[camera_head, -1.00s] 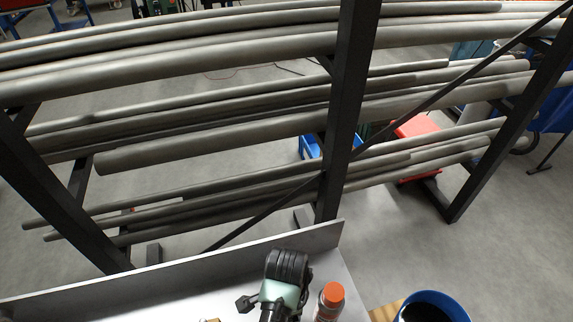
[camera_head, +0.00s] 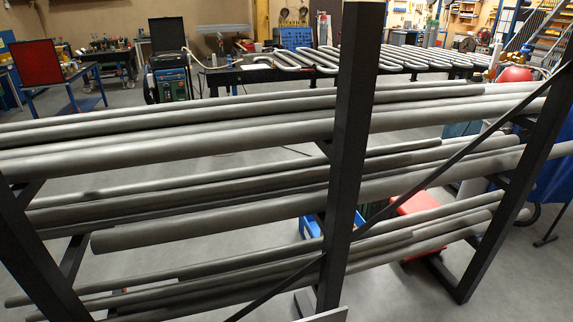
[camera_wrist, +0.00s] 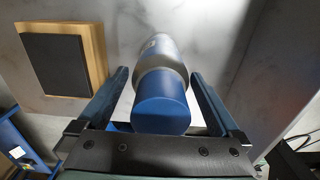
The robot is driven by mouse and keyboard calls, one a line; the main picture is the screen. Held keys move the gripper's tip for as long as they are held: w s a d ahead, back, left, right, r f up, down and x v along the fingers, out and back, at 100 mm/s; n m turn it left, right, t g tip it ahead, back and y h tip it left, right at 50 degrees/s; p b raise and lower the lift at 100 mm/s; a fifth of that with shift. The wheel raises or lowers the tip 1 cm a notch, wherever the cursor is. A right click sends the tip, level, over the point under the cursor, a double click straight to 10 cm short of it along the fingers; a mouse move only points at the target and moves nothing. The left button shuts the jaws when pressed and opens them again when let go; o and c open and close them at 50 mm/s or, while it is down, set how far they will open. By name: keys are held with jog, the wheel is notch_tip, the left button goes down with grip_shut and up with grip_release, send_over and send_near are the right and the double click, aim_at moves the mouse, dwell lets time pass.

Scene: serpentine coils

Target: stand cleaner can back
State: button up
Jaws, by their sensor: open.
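The fingers are open, one on each side of the can. A gap shows beside the left finger; contact on the right is hard to tell. I cannot tell whether the can stands or lies, and its far end is unclear. The head view shows neither the can nor my gripper.
A dark rack (camera_head: 345,150) holding several long grey pipes (camera_head: 200,150) fills the head view. A table with bent coils (camera_head: 400,58) and a welding machine (camera_head: 170,72) stand behind. In the wrist view, a wood-edged dark panel (camera_wrist: 58,62) is left of the can.

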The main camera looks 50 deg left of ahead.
notch_tip(320, 180, up, 12)
jog(key=shift+r+b, duration=0.15)
jog(key=shift+b, duration=0.2)
jog(key=w+d+r+n+t+y, duration=0.15)
jog(key=w+r+t+y, duration=0.25)
jog(key=w+r+t, duration=1)
jog(key=w+d+r+n, duration=0.1)
jog(key=w+d+r, duration=0.25)
jog(key=r, duration=0.65)
jog(key=w+d+r, duration=0.2)
jog(key=w+r, duration=0.3)
jog(key=r, duration=0.5)
jog(key=s+d+r+t+h, duration=0.1)
jog(key=s+d+r+t, duration=0.3)
jog(key=r, duration=0.5)
jog(key=s+d+r+n+t+h, duration=0.1)
jog(key=s+d+r+t, duration=0.3)
jog(key=r, duration=0.6)
jog(key=s+d+r+n+t+h, duration=0.1)
jog(key=s+d+r+t, duration=0.3)
jog(key=r, duration=0.6)
jog(key=shift+s+d+t+h, duration=0.35)
jog(key=shift+d+t+h, duration=0.15)
jog(key=shift+d+t, duration=0.3)
